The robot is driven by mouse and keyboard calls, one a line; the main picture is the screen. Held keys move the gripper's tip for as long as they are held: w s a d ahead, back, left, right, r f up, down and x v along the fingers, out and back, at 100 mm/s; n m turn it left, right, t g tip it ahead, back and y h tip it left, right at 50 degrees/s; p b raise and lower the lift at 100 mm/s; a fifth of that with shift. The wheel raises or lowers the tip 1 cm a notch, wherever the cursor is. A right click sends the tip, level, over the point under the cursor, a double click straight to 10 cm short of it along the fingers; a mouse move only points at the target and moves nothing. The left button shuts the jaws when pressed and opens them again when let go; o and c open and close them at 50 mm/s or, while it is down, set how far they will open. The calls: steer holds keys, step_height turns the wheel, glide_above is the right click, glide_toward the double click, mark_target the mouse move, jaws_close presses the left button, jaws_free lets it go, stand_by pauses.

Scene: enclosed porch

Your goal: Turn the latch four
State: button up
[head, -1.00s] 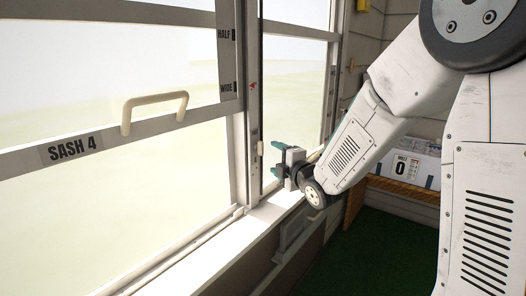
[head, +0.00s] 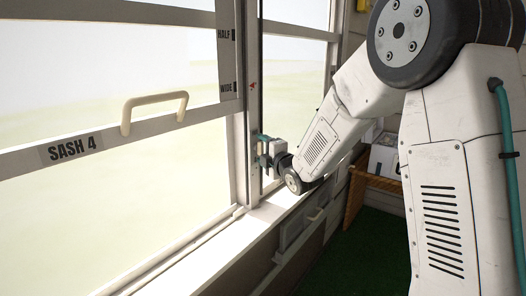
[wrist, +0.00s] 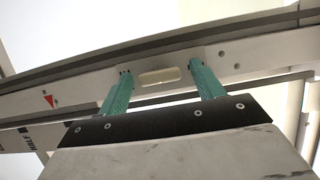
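Sash 4 (head: 110,137) is the big window pane on the left of the head view, with a cream pull handle (head: 153,100). To its right stands the upright window post (head: 253,110), with a small red mark. My gripper (head: 261,150) is at the lower part of this post, and its teal fingers overlap it. In the wrist view, my gripper (wrist: 161,67) has its two teal fingers wide apart. A cream oblong piece (wrist: 159,77) on the post, perhaps the latch, shows between the fingertips. I cannot tell whether either finger touches it. The head view hides this piece.
A grey plate marked HALF and WIDE (head: 227,55) hangs beside the post. The white sill (head: 225,240) runs below the window. A wooden rack (head: 376,180) with a white box stands behind my arm. The green floor (head: 350,255) is clear.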

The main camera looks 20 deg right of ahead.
steer(key=c, duration=0.9)
steer(key=shift+o, duration=0.2)
steer(key=shift+m+g, duration=0.3)
steer(key=m+g, duration=0.1)
steer(key=m, duration=0.2)
steer(key=shift+d+r, duration=0.1)
steer(key=shift+r, duration=0.05)
steer(key=m+g+y, duration=0.1)
steer(key=m+g, duration=0.1)
steer(key=m, duration=0.1)
steer(key=shift+r+m, duration=0.1)
steer(key=shift+m, duration=0.2)
steer(key=m+g+y, duration=0.1)
steer(key=m, duration=0.2)
steer(key=shift+w+d+g, duration=0.1)
steer(key=shift+d+g, duration=0.05)
steer(key=shift+g, duration=0.25)
steer(key=m+g+y, duration=0.1)
steer(key=m, duration=0.2)
steer(key=shift+r+y, duration=0.1)
steer(key=shift+y, duration=0.3)
steer(key=shift+w, duration=0.1)
steer(key=o, duration=1)
